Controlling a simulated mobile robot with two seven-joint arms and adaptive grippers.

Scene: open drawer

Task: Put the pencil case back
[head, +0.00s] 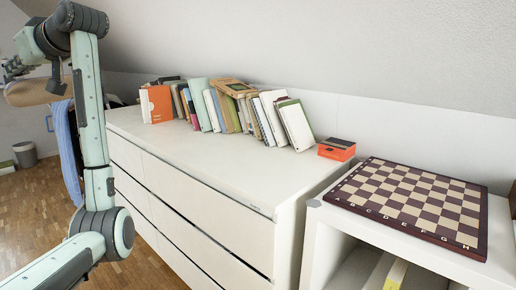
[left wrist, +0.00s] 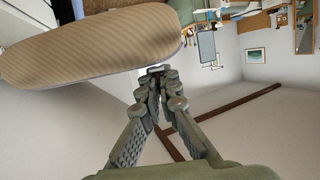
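I cannot make out a pencil case for certain in either view. My left gripper (head: 18,68) is at the upper left of the head view, away from the dresser and small there. In the left wrist view its two fingers (left wrist: 157,72) converge with their tips together, and I see nothing clearly held between them. A tan, striped surface with a rounded end (left wrist: 85,50) lies beside and beyond the fingertips; it looks like a large padded board. Its tan end also shows below the gripper in the head view (head: 35,92). My right gripper is not in view.
A white dresser (head: 190,155) carries a row of leaning books (head: 225,108) and a small orange-and-black box (head: 337,149). A chessboard (head: 412,200) lies on a white shelf unit at right. A blue cloth (head: 67,145) hangs at left. The dresser top's front is clear.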

